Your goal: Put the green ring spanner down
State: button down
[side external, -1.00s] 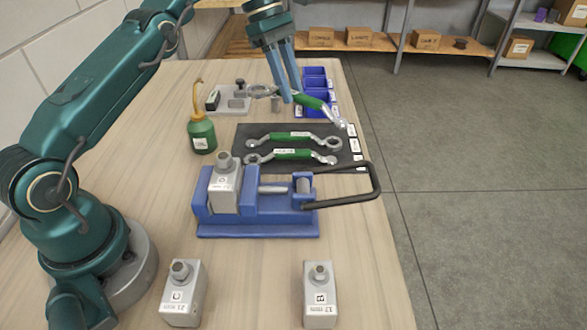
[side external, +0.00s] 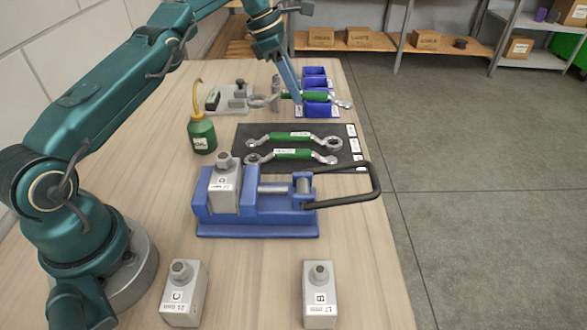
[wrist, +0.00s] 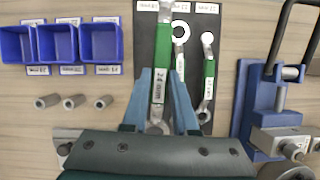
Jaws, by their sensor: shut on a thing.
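My gripper (side external: 300,97) is shut on a green-handled ring spanner (side external: 317,96), held above the far end of the dark mat (side external: 250,131) in the side view. In the wrist view this spanner (wrist: 160,78), marked 24 mm, lies between my fingers (wrist: 162,100) and overlaps the mat (wrist: 143,40). Two other green ring spanners lie side by side on the mat, the farther one (side external: 290,136) and the nearer one (side external: 293,154). White labels (side external: 352,131) line the mat's right edge. The gap beneath the held spanner cannot be judged exactly.
Blue bins (wrist: 58,43) stand beside the mat, with several metal sockets (wrist: 75,101) near them. A blue vise (side external: 255,215) holding a metal block stands nearer the camera. A green oil bottle (side external: 202,135) is left of the mat. Two blocks (side external: 185,293) (side external: 319,295) stand in front.

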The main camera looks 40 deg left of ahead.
aim_at(287, 94)
jog(key=shift+w+a+f+n, duration=0.1)
jog(key=shift+a+f+n, duration=0.1)
jog(key=shift+a+f, duration=0.45)
jog(key=shift+a+f+n, duration=0.2)
jog(key=shift+a+f, duration=0.25)
jog(key=shift+f, duration=0.3)
jog(key=shift+a+f, duration=0.1)
jog(key=shift+f, duration=2.45)
jog(key=shift+f, duration=0.1)
jog(key=c, duration=0.7)
grip_release()
